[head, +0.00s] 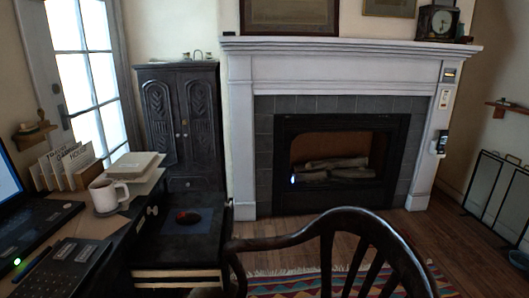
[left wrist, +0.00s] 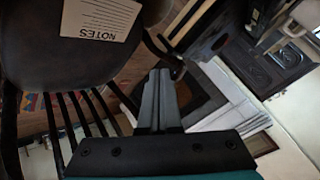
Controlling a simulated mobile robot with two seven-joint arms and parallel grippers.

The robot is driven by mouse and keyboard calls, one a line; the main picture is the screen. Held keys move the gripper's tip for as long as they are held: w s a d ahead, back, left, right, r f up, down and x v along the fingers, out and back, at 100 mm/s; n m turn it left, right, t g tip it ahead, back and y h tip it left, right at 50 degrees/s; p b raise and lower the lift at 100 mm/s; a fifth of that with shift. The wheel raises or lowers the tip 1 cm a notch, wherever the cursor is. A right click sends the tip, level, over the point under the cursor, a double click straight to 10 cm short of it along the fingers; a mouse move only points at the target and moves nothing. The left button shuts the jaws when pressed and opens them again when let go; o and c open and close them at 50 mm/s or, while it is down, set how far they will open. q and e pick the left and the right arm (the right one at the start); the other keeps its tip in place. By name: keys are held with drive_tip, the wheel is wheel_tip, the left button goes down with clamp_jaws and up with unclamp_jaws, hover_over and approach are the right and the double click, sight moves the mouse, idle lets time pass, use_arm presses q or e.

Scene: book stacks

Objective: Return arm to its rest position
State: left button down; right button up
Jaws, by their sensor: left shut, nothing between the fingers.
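My left gripper (left wrist: 158,78) shows in the left wrist view, pointing up from the lower middle of the picture. Its two dark fingers are together, with nothing between them. Neither of my arms shows in the head view, and my right gripper is in no view. Behind the left gripper are the fireplace area and a dark wooden chair, and the fingers appear clear of both.
A dark wooden chair (head: 345,222) stands in front. A notes pad (left wrist: 100,17) lies on its seat. At left, a desk carries a laptop (head: 30,210) and a white mug (head: 106,195). A carved cabinet (head: 182,125) and a white fireplace mantel (head: 345,45) stand behind.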

use_arm(q)
drive_tip(key=s+f+n+g, duration=0.3)
drive_tip(key=s+n, duration=0.1)
drive_tip(key=s, duration=0.4)
drive_tip(key=s+f+n+g, duration=0.3)
drive_tip(key=s+g, duration=0.1)
drive_tip(key=s, duration=0.4)
drive_tip(key=s+a+f+p+x, duration=0.1)
drive_tip(key=s+x, duration=0.1)
drive_tip(key=x, duration=0.8)
drive_tip(key=s+a+x, duration=0.1)
drive_tip(key=s+x, duration=0.1)
drive_tip(key=x, duration=0.8)
drive_tip(key=s+a+f+p, duration=0.1)
drive_tip(key=s+a+f, duration=0.4)
drive_tip(key=s+f, duration=0.6)
drive_tip(key=shift+s+f+m+g+y, duration=0.3)
drive_tip(key=shift+s+f+y, duration=0.1)
drive_tip(key=shift+f, duration=0.25)
